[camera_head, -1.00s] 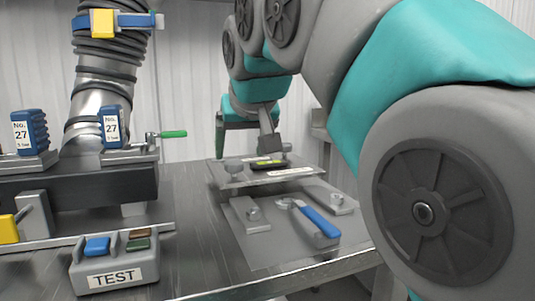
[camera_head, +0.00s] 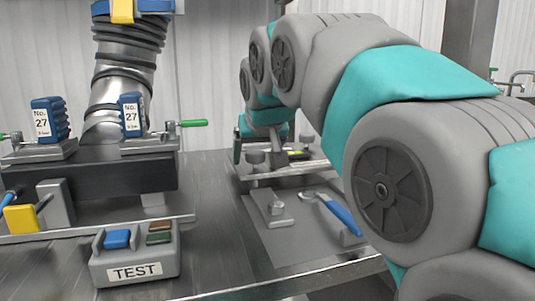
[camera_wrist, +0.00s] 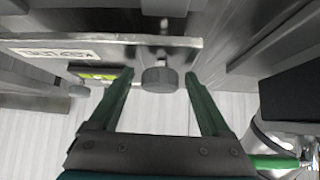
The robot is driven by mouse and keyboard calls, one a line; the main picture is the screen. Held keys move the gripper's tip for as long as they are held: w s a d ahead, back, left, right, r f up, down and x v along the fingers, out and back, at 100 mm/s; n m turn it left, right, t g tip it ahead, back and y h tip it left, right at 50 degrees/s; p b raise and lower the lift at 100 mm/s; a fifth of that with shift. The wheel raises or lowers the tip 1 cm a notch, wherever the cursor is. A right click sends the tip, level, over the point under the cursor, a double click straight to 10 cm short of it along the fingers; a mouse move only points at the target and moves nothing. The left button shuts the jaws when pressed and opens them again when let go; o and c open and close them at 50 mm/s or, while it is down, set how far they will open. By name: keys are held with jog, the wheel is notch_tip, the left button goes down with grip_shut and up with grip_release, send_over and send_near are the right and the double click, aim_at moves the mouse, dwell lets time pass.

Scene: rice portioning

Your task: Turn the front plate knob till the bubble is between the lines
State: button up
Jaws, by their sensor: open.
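The levelling plate (camera_head: 300,168) stands on the bench in the head view, partly hidden by my arm. A grey round knob (camera_head: 255,157) shows at its left end. In the wrist view, a grey knob (camera_wrist: 162,80) stands between the fingertips of my gripper (camera_wrist: 159,76), with room on both sides. My gripper is open, its green fingers apart and not visibly touching the knob. The yellow-green level (camera_wrist: 98,74) lies left of the knob and also shows in the head view (camera_head: 299,154). The bubble is too small to make out. Another knob (camera_wrist: 78,91) shows further left.
A blue-handled wrench (camera_head: 338,213) and a metal block with a bolt (camera_head: 270,206) lie on a grey mat before the plate. A TEST button box (camera_head: 135,257) and a dark fixture with blue blocks marked 27 (camera_head: 48,120) stand left. Bare bench lies between.

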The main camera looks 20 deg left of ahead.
jog(key=shift+c, duration=0.4)
jog(key=shift+r, duration=0.1)
grip_shut()
jog(key=m+h, duration=0.2)
jog(key=shift+m+t, duration=0.4)
jog(key=shift+w+r+m+h, duration=0.1)
jog(key=shift+r+m+h, duration=0.05)
jog(key=shift+m+h, duration=0.9)
jog(key=shift+a+m+h+p, duration=0.15)
jog(key=shift+m+h+p, duration=0.6)
jog(key=shift+m, duration=0.4)
jog(key=shift+m+h+p, duration=0.5)
jog(key=shift+m+p, duration=0.05)
jog(key=shift+m, duration=0.25)
